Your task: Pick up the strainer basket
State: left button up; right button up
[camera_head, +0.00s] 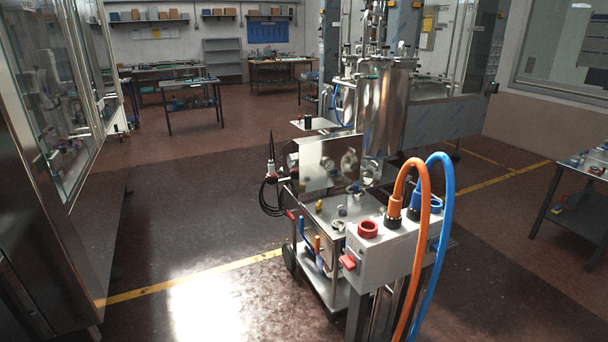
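I cannot pick out the strainer basket with certainty. Several small metal parts (354,190) sit on the steel cart (326,208) in the middle of the view, below a tall shiny tank (385,112). They are too small to tell whether one is the basket. The tank, a steel panel (316,165) and the grey box (383,262) hide parts of the cart. Neither of my grippers shows in the head view.
An orange hose (424,205) and a blue hose (446,215) arch up from the box at the front. A glass-doored cabinet (60,100) stands at left. A workbench (568,183) is at right; others stand behind. The floor (180,220) left of the cart is clear.

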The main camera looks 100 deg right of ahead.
aim_at(355, 189)
jog(key=z, duration=3.25)
jog(key=i+j+z, duration=0.35)
jog(key=i+j, duration=0.4)
jog(key=i, duration=0.35)
jog(key=i+j+z, duration=0.35)
jog(key=i+j, duration=0.7)
